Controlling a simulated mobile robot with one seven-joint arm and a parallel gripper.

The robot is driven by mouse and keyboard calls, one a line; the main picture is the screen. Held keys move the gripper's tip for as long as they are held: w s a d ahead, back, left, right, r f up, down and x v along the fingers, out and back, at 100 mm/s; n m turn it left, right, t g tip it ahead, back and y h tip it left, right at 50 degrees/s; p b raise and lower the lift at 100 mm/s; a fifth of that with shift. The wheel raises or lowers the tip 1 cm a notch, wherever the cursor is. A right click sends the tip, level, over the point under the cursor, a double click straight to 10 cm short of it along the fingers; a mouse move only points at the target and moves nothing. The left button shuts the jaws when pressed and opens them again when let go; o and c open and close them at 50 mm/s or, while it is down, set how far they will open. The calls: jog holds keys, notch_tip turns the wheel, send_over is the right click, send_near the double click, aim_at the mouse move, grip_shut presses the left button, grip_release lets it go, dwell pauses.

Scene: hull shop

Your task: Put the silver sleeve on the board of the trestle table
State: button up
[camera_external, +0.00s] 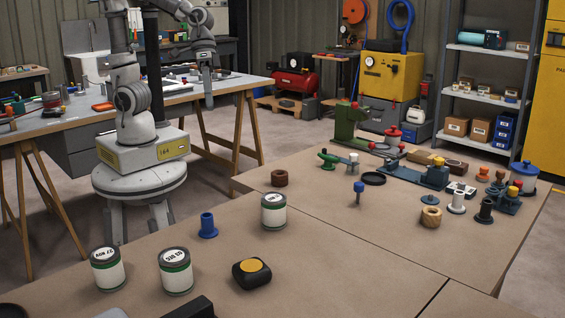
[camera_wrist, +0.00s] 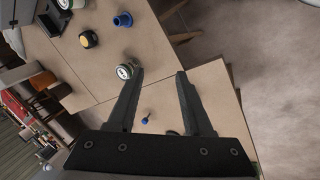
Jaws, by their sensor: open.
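A pale silver-grey flanged sleeve (camera_external: 457,201), which looks like the silver sleeve, stands upright on the right part of the brown worktop. It stands between a wooden ring and a black flanged piece. I cannot make it out in the wrist view. The trestle table (camera_external: 228,86) with wooden A-legs is at the back left, its pale top holding many small items.
The brown worktop (camera_external: 330,235) carries several cans (camera_external: 274,212), a blue flanged sleeve (camera_external: 207,226), a black-and-yellow tape measure (camera_external: 251,273) and a blue peg (camera_external: 358,192). Clamps and small parts crowd around the silver sleeve. The worktop's middle is mostly clear. A shelf rack (camera_external: 483,92) stands behind.

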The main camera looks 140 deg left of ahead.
jog(key=s+d+r+m+y, duration=0.1)
jog(key=s+d+m, duration=0.2)
jog(key=s+m, duration=0.2)
jog(key=s+d+r+m+t+y, duration=0.1)
jog(key=s+d+m, duration=0.3)
jog(key=s+m, duration=0.1)
jog(key=shift+s+r, duration=0.2)
jog(key=shift+s, duration=0.65)
jog(key=shift+r, duration=0.15)
